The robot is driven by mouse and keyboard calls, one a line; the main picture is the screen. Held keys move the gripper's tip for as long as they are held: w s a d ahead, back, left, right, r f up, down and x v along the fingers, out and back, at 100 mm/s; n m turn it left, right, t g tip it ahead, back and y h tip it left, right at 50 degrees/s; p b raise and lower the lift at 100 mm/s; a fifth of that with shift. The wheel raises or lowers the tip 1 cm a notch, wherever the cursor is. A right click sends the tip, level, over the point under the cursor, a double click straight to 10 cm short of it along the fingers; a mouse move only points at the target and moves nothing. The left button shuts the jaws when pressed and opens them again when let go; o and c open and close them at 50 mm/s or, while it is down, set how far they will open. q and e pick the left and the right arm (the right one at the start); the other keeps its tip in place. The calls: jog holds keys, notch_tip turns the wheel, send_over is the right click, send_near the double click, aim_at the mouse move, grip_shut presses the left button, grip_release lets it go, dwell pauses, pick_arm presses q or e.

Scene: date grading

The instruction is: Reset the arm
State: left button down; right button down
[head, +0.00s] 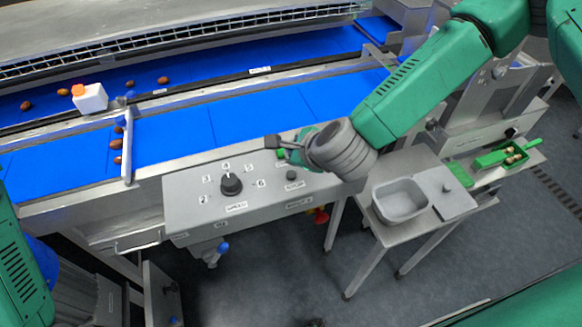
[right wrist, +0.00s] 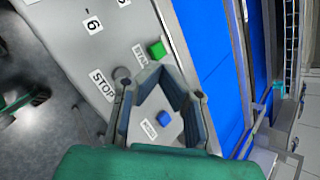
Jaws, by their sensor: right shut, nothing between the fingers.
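My right arm reaches in from the upper right in the head view. Its gripper (head: 280,146) is over the top edge of the grey control panel (head: 190,212). In the right wrist view the fingertips of this gripper (right wrist: 160,70) meet above the panel, with nothing between them. A green button (right wrist: 157,50) and a blue button (right wrist: 164,118) show close to the fingers. Part of my left arm shows at the lower left of the head view, but its gripper is not in view.
The panel has a black knob (head: 231,184). Blue conveyor belts (head: 250,115) run behind it, with several dates and a white box (head: 90,98) with an orange top. A side table at right bears a grey tub (head: 400,215) and a green scoop (head: 507,155).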

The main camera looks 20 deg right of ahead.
jog(key=shift+f, duration=0.1)
dwell(0.6)
jog(key=s+f+n, duration=0.2)
jog(key=s+f+n+g, duration=0.1)
jog(key=s+f+n, duration=0.1)
jog(key=s, duration=0.1)
jog(key=s+f+n+g, duration=0.1)
jog(key=s+f+n, duration=0.1)
jog(key=s+f, duration=0.1)
jog(key=shift+s+d+f+n, duration=0.1)
jog(key=shift+d+n, duration=0.2)
jog(key=shift+d, duration=0.05)
jog(key=s+d+f+n+g+h, duration=0.1)
jog(key=s+d+f+n+g, duration=0.3)
jog(key=s+d+n, duration=0.45)
jog(key=s+d+f+n+g+h, duration=0.1)
jog(key=s+d+f+n+g, duration=0.25)
jog(key=s+d+n, duration=0.75)
jog(key=a+f+b, duration=0.3)
jog(key=f+b, duration=0.5)
jog(key=a+f+m+t+b, duration=0.1)
jog(key=a+f+b, duration=0.2)
jog(key=f+b, duration=0.5)
jog(key=shift+a+f+b, duration=0.2)
jog(key=shift+f+b, duration=0.2)
jog(key=shift+b, duration=0.3)
jog(key=shift+s, duration=0.1)
